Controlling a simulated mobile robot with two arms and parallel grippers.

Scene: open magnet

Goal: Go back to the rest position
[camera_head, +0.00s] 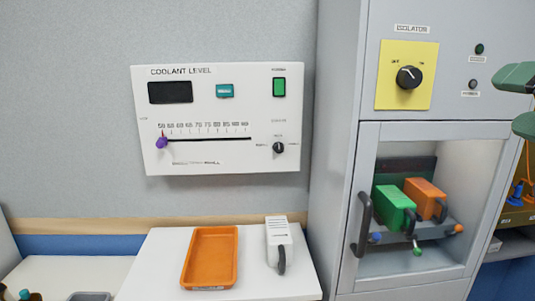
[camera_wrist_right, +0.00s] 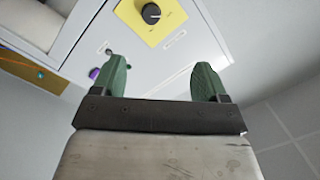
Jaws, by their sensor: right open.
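My right gripper (camera_head: 522,100) shows as two green fingers at the right edge of the head view. In the right wrist view its fingers (camera_wrist_right: 160,82) stand wide apart with nothing between them. It is in front of the grey cabinet (camera_head: 340,150), apart from any object that I can see. The cabinet's isolator knob (camera_head: 408,77) is black on a yellow plate; the knob also shows in the wrist view (camera_wrist_right: 151,13). My left gripper is not in view.
The cabinet's clear door (camera_head: 365,225) has a dark handle; green (camera_head: 393,208) and orange (camera_head: 425,195) handled blocks sit behind it. A coolant level panel (camera_head: 215,155) hangs on the wall. An orange tray (camera_head: 209,258) and a white handled block (camera_head: 279,243) stand on the white surface below.

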